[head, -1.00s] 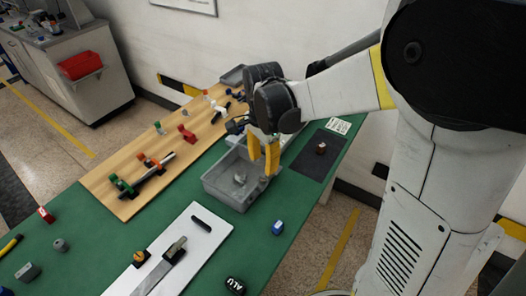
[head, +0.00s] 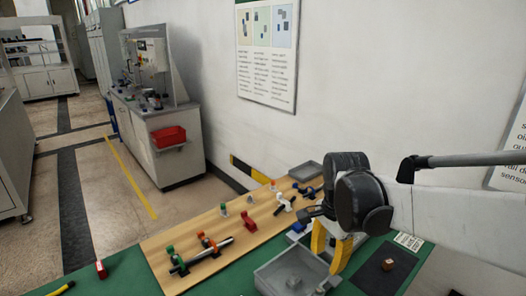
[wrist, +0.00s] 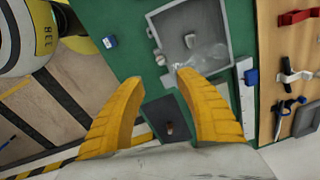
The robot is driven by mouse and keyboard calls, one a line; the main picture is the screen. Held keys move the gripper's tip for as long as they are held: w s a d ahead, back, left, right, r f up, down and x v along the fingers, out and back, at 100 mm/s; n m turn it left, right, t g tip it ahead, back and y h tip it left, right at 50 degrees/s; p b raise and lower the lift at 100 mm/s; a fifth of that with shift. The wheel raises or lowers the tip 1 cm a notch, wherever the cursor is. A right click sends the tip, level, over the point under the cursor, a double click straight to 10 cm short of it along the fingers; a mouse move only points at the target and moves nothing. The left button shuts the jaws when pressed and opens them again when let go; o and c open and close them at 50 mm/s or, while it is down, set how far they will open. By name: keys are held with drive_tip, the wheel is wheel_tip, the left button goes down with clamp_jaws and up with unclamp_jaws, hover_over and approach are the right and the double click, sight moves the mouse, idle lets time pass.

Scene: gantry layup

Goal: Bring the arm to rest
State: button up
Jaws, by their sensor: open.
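My gripper (head: 333,250) has yellow fingers and hangs over the right side of the grey tray (head: 262,280) in the head view. In the wrist view my gripper (wrist: 160,95) shows its two fingers wide apart with nothing between them. Beyond the fingertips lie the green table top (wrist: 125,58) and the grey tray (wrist: 208,22), which holds a grey part. A dark mat (wrist: 185,112) with a small brown block (wrist: 169,128) shows between the fingers, below them. My arm reaches in from the right of the head view.
A wooden board (head: 215,235) with clamps and a red block (head: 249,225) lies left of the tray. A blue and white block (wrist: 109,42) lies on the green top. A wall stands behind the table. A cabinet with a red bin (head: 168,137) stands at the back left.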

drive_tip(key=s+r+n+t, duration=0.3)
drive_tip(key=s+n+t, duration=0.3)
drive_tip(key=s+n, duration=0.5)
drive_tip(key=shift+s+r+n, duration=0.25)
drive_tip(key=shift+s+n, duration=0.15)
drive_tip(key=shift+n, duration=0.8)
